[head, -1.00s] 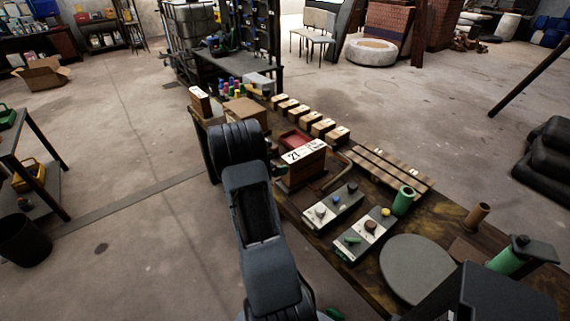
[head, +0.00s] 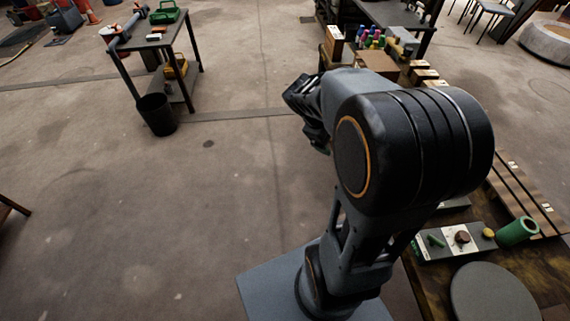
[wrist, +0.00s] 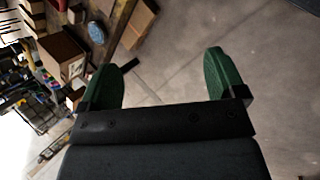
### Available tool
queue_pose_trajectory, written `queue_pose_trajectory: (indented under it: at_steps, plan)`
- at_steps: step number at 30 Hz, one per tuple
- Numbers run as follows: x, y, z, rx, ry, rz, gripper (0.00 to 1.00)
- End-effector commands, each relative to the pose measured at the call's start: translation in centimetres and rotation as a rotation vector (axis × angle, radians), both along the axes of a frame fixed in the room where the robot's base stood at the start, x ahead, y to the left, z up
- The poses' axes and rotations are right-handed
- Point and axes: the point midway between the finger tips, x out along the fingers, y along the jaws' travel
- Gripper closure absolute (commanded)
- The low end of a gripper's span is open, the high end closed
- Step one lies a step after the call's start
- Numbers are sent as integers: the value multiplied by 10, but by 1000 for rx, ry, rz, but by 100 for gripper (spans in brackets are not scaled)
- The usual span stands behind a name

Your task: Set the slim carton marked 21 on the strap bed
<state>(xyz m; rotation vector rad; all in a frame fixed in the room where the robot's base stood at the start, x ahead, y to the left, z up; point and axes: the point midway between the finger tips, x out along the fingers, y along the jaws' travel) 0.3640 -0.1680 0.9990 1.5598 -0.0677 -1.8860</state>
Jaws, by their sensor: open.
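The slim carton marked 21 is not visible now; my arm covers the part of the bench where it stood. A slatted wooden bed (head: 522,192), likely the strap bed, shows in part at the right of the head view, with small white tags. My gripper (head: 311,115) hangs left of the bench, over the floor. In the wrist view my gripper (wrist: 166,76) is open, with green fingers apart and nothing between them. A brown carton (wrist: 138,24) lies beyond the fingers at the top; I cannot read a number on it.
Another upright slim carton (head: 334,43) stands at the bench's far end, beside a brown box (head: 377,65). A control box (head: 452,241), a green cylinder (head: 517,231) and a grey disc (head: 494,293) occupy the near bench. The floor left is mostly clear, with a black bin (head: 157,114).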

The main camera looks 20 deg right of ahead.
Motion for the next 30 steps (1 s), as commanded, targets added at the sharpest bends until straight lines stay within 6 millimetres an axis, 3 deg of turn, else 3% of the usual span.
queue_pose_trajectory:
  at_steps: [1,6,12,18,30]
  plan:
    - [-8,30,8,72,-98,-42,11]
    - [-35,107,18,327,-329,-201,11]
    - [-56,158,24,534,-451,-318,11]
    - [-62,172,26,604,-482,-358,11]
    - [-62,172,26,605,-480,-359,11]
